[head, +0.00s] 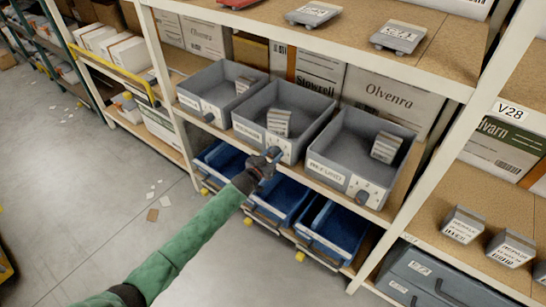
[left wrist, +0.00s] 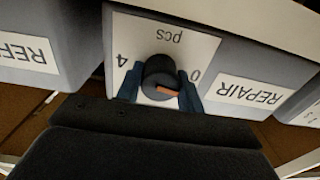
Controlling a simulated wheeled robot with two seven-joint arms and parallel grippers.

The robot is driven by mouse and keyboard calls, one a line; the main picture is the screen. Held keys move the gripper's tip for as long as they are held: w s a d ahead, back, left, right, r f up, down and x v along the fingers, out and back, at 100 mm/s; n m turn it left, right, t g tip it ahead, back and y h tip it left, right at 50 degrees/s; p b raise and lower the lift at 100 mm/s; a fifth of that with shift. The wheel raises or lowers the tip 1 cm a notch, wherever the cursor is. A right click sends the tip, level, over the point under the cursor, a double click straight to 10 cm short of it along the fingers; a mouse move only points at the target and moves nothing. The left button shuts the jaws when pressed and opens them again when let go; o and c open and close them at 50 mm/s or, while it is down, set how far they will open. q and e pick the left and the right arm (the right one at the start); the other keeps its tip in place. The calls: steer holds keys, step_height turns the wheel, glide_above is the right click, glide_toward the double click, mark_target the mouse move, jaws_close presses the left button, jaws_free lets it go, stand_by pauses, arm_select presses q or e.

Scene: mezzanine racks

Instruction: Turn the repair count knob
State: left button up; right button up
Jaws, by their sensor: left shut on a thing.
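The repair count knob (left wrist: 158,72) is dark and round, on a white plate (left wrist: 205,48) marked "pcs", "0" and "4", upside down in the left wrist view. An orange mark shows on the knob. Beside the plate is the "REPAIR" label (left wrist: 255,93). My left gripper (head: 267,159) is at the front of the middle grey bin (head: 302,99). In the left wrist view its two blue fingers (left wrist: 160,90) are shut on the knob, one on each side. In the head view the gripper hides the knob. My right gripper is not in view.
A grey bin stands on each side: one at left (head: 211,78) and a "REFUND" bin (head: 345,127) at right, with its own knob (head: 362,197). Blue bins (head: 338,226) sit on the shelf below. A rack upright (head: 425,155) stands right. The aisle floor (head: 100,180) is mostly clear.

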arm_select(q)
steer(key=m+b, duration=0.3)
steer(key=m, duration=0.2)
steer(key=shift+f, duration=0.1)
steer(key=shift+m+b, duration=0.6)
steer(key=shift+m, duration=0.5)
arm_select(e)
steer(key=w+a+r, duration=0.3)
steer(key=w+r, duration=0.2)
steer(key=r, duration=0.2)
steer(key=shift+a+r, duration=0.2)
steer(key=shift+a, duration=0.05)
arm_select(q)
steer(key=o, duration=1)
